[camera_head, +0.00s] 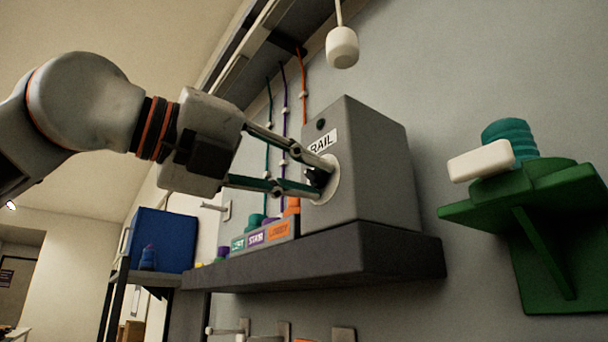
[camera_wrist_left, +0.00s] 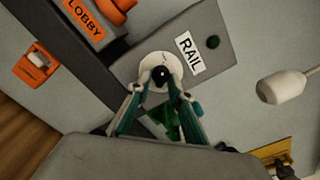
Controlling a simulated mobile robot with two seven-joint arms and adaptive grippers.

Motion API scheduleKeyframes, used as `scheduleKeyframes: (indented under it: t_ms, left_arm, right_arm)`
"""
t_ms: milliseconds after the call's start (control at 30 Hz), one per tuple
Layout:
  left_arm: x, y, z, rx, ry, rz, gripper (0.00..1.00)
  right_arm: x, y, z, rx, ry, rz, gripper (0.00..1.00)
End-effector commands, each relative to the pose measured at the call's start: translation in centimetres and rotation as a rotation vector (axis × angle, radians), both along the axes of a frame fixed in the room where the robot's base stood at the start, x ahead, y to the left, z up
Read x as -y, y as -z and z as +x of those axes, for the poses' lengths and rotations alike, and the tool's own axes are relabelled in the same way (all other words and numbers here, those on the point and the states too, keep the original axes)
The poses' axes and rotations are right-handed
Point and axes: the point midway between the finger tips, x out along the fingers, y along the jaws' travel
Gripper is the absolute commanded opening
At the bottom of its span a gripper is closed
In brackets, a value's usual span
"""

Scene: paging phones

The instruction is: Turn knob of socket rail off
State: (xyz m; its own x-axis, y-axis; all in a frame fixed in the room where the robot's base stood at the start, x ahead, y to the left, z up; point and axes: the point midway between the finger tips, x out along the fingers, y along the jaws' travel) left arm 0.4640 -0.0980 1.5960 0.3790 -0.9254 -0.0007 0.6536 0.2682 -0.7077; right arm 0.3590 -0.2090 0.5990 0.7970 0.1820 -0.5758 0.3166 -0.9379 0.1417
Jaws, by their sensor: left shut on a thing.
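The socket rail's control box (camera_head: 372,170) is a grey box with a white "RAIL" label and a small dark round spot above the label, standing on a dark shelf. Its black knob (camera_head: 317,177) sits on a round white dial plate (camera_head: 331,183). My left gripper (camera_head: 313,178) comes in from the left and is shut on the knob. In the left wrist view the knob (camera_wrist_left: 161,74) lies between the two fingertips, in front of the white plate (camera_wrist_left: 175,64). The fingers hide part of the knob and plate, so its exact setting is hard to read. My right gripper does not show.
The dark shelf (camera_head: 400,262) juts out under the box. Labelled units, one reading "LOBBY" (camera_head: 279,231), stand on it left of the box. A green bracket (camera_head: 540,205) with a teal coil and white block is at right. A white pendant (camera_head: 342,47) hangs above.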

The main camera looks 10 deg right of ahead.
Motion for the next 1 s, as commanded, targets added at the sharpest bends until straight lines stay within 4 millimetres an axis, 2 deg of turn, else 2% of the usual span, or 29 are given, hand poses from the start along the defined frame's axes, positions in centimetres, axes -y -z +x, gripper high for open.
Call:
scheduleKeyframes:
  t_ms: [467, 500, 567, 867, 1000]
  left_arm:
    - [-0.12, -0.28, 0.03, -0.011, -0.002, -0.011, 0.0]
    - [-0.13, -0.27, 0.04, -0.011, -0.003, -0.011, 0.23]
    - [-0.12, -0.25, 0.03, -0.011, -0.002, -0.01, 0.35]
    - [-0.07, -0.11, 0.0, -0.012, -0.001, -0.007, 0.35]
    - [-0.71, -0.12, -0.21, -0.012, -0.001, -0.008, 0.35]
  right_arm:
    - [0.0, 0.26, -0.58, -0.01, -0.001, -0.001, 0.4]
    - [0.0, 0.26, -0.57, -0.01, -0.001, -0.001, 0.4]
    - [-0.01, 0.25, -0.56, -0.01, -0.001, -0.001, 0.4]
    - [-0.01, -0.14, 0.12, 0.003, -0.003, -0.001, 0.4]
    - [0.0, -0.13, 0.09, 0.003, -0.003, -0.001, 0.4]
